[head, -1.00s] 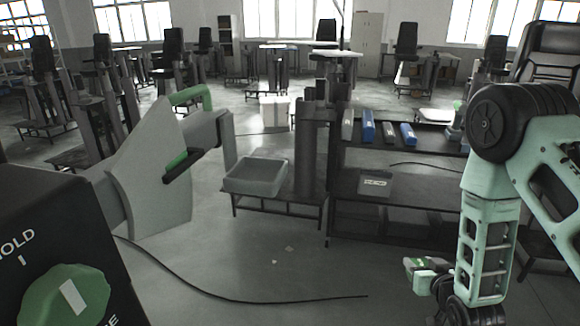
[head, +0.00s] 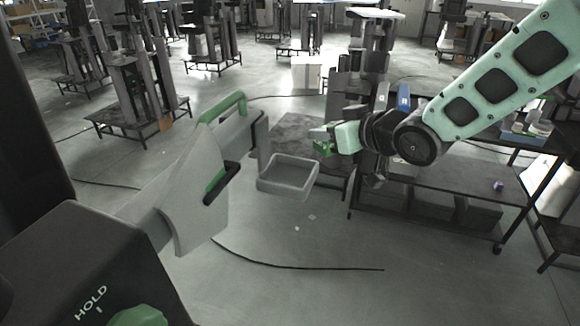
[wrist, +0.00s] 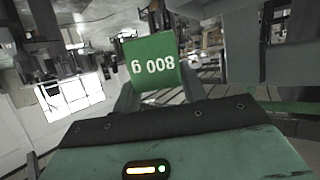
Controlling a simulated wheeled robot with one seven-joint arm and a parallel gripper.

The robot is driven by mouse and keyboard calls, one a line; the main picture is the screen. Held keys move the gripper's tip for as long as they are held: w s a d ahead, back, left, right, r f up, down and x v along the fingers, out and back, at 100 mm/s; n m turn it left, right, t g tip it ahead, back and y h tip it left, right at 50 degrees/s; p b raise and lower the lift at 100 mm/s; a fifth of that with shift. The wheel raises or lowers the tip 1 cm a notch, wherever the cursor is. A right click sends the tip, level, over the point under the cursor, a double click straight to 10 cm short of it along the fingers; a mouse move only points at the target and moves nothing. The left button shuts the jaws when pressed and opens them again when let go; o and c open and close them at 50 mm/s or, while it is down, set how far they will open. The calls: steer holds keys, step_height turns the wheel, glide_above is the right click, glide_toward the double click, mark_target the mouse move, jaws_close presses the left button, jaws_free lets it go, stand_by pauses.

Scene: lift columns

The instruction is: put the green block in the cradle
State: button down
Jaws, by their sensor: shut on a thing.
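In the head view my gripper (head: 328,139) holds the block (head: 322,148) in the air, to the upper right of a shallow grey tray (head: 270,187). Left of the tray is a large grey bracket (head: 185,205) with a green handle (head: 222,108) and an upright end plate (head: 262,140). I cannot tell for sure which part is the cradle.
A dark box marked HOLD (head: 85,265) with a green knob fills the lower left. A dark shelf bench (head: 440,175) stands at right, behind my arm. A black cable (head: 300,266) lies on the floor. The floor in front of the tray is mostly open.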

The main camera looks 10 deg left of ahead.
steer(key=s+a+r+n+g+p, duration=0.1)
steer(key=s+a+r, duration=0.1)
steer(key=r, duration=0.3)
steer(key=s+a+r+y+p, duration=0.1)
steer(key=s+a+r, duration=0.1)
steer(key=a+r, duration=0.15)
steer(key=s+a+r+n+g+p, duration=0.1)
steer(key=s+r, duration=0.1)
steer(key=r, duration=0.3)
steer(key=p, duration=0.2)
glide_above(290, 179)
step_height(290, 179, down, 17)
steer(key=shift+w+f, duration=0.1)
steer(key=shift+f, duration=0.1)
steer(key=shift+f+b, duration=0.2)
steer(key=shift+b, duration=0.15)
steer(key=c, duration=0.8)
jaws_free()
steer(key=shift+y, duration=0.3)
steer(key=shift+r, duration=0.1)
